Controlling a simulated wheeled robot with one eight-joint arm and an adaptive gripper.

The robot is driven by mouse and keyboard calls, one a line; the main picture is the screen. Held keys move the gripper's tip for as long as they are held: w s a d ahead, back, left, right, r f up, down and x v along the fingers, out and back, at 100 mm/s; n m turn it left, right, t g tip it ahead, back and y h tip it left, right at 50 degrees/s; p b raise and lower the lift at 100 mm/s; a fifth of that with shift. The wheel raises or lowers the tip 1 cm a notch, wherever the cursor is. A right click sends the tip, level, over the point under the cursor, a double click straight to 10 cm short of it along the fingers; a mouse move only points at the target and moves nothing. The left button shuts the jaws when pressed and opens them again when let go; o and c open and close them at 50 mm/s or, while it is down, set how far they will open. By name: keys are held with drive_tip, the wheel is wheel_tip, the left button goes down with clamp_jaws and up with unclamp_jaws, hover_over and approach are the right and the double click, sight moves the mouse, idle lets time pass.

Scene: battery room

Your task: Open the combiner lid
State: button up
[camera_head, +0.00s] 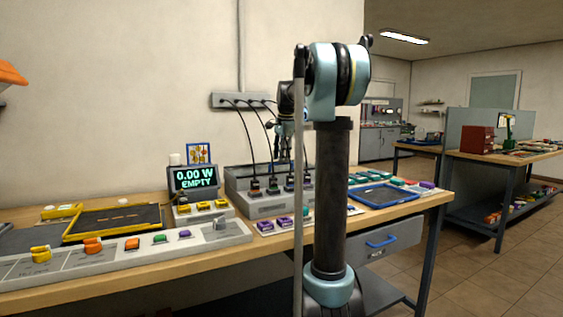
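A grey box with a row of coloured plugs (258,208) stands on the workbench, left of my arm's column; it looks like the combiner. Black cables run down to it from a wall strip. A raised grey panel stands along its back; I cannot tell whether this is the lid. My gripper (284,156) points down above the right rear part of the box, seemingly apart from it. Its fingers are small and overlap cables, so their opening is unclear. My column hides the box's right end.
A display (193,179) reads "0.00 W EMPTY". A long grey panel (120,256) with coloured pieces lies along the bench front. A yellow-edged tray (66,238) is at left, a blue tray (414,193) at right. Purple blocks (265,227) lie before the box.

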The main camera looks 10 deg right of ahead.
drive_tip(key=shift+w+f, duration=0.1)
drive_tip(key=shift+f, duration=0.8)
clamp_jaws()
drive_tip(key=shift+r, duration=0.15)
